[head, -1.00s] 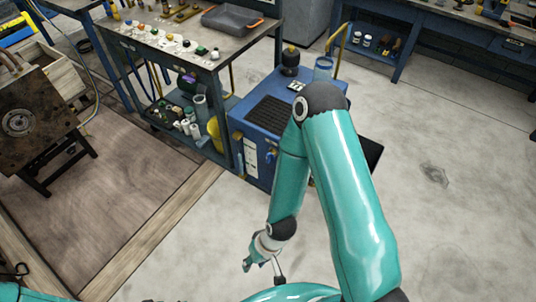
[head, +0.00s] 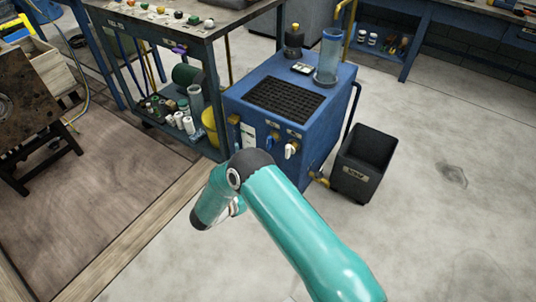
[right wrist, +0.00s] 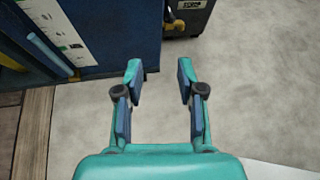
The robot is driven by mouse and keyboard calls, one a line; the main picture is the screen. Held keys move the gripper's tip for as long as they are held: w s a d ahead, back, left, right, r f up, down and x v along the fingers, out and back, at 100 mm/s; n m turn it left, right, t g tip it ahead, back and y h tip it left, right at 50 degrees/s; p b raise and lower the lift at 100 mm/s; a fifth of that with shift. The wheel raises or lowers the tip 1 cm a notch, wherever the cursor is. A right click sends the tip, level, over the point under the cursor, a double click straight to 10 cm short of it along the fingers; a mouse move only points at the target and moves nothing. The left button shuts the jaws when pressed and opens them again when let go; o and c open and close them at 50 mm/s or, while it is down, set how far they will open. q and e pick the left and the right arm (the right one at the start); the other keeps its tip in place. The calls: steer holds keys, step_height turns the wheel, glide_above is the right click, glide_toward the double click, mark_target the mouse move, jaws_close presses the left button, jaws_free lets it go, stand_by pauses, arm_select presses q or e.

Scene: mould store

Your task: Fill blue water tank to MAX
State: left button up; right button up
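A blue cabinet-like unit (head: 262,118) stands on the floor in the head view, with a black grate (head: 284,99) on top. A clear bluish cylinder (head: 329,56) stands upright on its back right corner; I cannot read any level or MAX mark. Blue and white valve handles (head: 290,150) are on its front. The unit's lower front also shows in the right wrist view (right wrist: 95,35). My right gripper (right wrist: 159,78) is open and empty, over the floor in front of the unit; my arm hides it in the head view. My left gripper is not in view.
A black labelled bin (head: 364,165) stands right of the unit, by a brass outlet (head: 319,180). A black bottle (head: 294,40) is on the unit. A workbench (head: 186,26) with lower-shelf containers stands left. The floor at right is clear.

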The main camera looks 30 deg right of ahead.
mark_target(268, 139)
steer(key=w+r+n+t+h+b, duration=0.1)
steer(key=w+r+t+h+b, duration=0.1)
steer(key=w+r+t+h, duration=0.35)
arm_select(q)
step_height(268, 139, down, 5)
steer(key=shift+b, duration=0.75)
arm_select(e)
steer(key=shift+g+y, duration=0.65)
steer(key=shift+y, duration=0.2)
steer(key=x, duration=0.5)
steer(key=w+x, duration=0.1)
steer(key=x, duration=0.9)
steer(key=shift+w+r, duration=0.25)
steer(key=shift+w, duration=0.15)
